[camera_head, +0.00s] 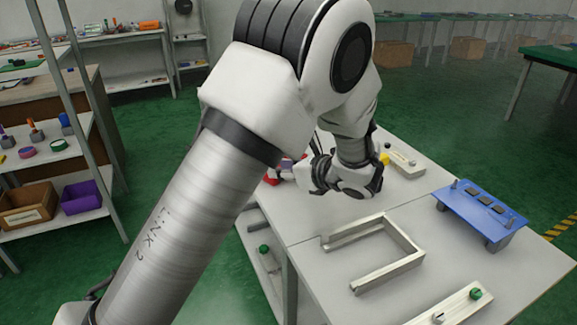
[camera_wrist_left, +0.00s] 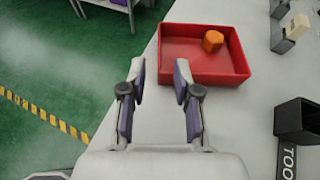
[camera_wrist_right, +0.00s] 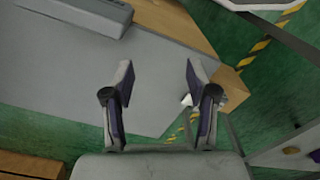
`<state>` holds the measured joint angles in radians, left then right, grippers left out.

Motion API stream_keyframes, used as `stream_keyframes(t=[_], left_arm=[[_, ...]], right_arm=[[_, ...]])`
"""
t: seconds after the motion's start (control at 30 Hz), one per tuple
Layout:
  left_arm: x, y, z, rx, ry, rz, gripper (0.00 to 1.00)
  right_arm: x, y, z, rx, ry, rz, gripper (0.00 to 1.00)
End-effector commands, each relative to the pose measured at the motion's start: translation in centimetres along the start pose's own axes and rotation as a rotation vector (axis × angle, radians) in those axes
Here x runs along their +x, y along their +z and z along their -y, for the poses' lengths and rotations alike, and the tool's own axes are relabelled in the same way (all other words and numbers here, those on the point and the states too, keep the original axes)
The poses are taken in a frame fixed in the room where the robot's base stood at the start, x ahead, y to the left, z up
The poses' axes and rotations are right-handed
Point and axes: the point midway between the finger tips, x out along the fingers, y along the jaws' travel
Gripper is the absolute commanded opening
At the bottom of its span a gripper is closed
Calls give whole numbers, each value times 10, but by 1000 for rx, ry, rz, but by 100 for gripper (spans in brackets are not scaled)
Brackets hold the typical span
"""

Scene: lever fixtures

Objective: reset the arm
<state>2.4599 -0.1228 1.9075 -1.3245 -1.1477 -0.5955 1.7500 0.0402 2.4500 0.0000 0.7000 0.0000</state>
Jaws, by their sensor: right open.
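My left arm (camera_head: 190,200) rises from the bottom left of the head view and bends down over the white table. An orange piece (camera_wrist_left: 213,41) lies in the tray. In the right wrist view my right gripper (camera_wrist_right: 160,72) is open and empty, by the edge of a grey surface (camera_wrist_right: 60,85). The right arm does not show in the head view.
A U-shaped metal frame (camera_head: 408,262) lies on the table. A blue fixture (camera_head: 470,205) stands at the right, a light bar with a green knob (camera_head: 475,294) in front. A black box (camera_wrist_left: 296,120) is at the left wrist view's right. A shelf (camera_head: 85,142) stands left.

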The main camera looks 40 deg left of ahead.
Motion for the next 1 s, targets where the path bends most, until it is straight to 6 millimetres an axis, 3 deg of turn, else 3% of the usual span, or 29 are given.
stream_keyframes(t=[0.1,0.2,0.73,1.0], left_arm=[[-20,1,0,1,-1,3,31],[-27,0,0,1,0,0,31],[-28,2,0,0,1,-1,31],[-48,50,1,0,1,0,31]], right_arm=[[-4,0,0,0,0,0,58],[-4,0,0,0,0,0,58],[-6,0,0,0,0,0,58],[-58,0,0,0,0,0,58]])
